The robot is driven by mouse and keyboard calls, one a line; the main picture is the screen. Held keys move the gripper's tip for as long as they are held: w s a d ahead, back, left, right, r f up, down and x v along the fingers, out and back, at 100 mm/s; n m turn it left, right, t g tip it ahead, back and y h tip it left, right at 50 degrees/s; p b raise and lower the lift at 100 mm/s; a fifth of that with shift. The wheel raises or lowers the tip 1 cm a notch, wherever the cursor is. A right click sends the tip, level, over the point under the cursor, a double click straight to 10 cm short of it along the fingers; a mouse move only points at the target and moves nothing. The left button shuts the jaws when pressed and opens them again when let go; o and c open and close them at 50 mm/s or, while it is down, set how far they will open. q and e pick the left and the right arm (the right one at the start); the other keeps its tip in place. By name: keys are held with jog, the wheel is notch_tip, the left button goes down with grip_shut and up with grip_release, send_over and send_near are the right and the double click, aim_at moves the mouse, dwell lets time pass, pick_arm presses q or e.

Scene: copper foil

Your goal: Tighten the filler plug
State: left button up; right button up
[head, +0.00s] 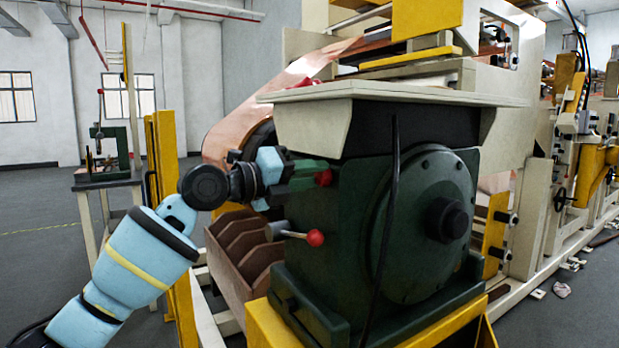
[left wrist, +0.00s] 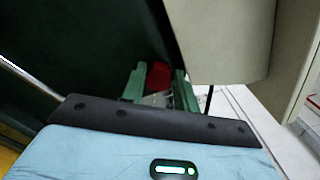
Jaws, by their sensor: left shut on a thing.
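The filler plug is a small red cap (head: 323,178) on the side of the dark green gearbox housing (head: 340,215), just under the cream top plate. In the left wrist view the red plug (left wrist: 159,75) shows between two green fingers. My left gripper (head: 314,175) reaches in from the left at the plug's height and is shut on it. The left wrist view shows the gripper (left wrist: 160,87) with a finger on each side of the cap. The plug's threads and seat are hidden. My right gripper is not in view.
A lever with a red ball knob (head: 315,238) sticks out below my left gripper. A brown divided bin (head: 243,255) stands beside the housing. The cream plate (head: 400,92) overhangs the plug closely. A copper sheet (head: 255,95) runs behind. The floor at left is open.

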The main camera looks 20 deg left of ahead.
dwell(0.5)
pick_arm(q)
jog(key=o, duration=1)
jog(key=shift+v, duration=3.9)
